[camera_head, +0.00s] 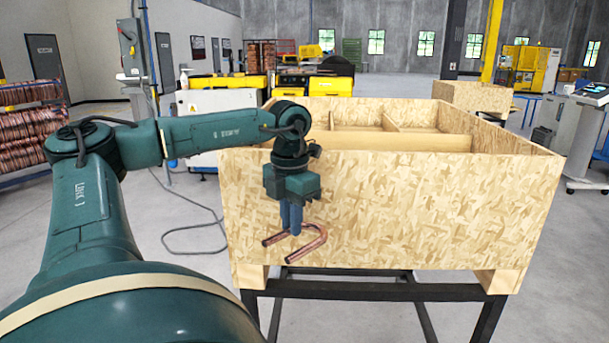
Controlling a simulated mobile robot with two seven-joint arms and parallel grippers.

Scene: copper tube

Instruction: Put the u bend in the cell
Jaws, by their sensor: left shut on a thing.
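A copper u bend (312,239) hangs in front of the near wall of the wooden crate, below its top rim. My left gripper (291,229) points down and is shut on the u bend, with the curved end to the right and the two open ends toward the left. The crate (400,205) is made of chipboard and stands on a dark metal frame. Inside it, wooden dividers (390,122) form cells; their floors are hidden by the near wall. My right gripper is not in view.
The crate's near wall rises between the u bend and the cells. A second wooden crate (475,97) stands behind at the right. A grey console (585,135) stands at the far right. Copper tube racks (35,130) are at the left. A cable lies on the floor.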

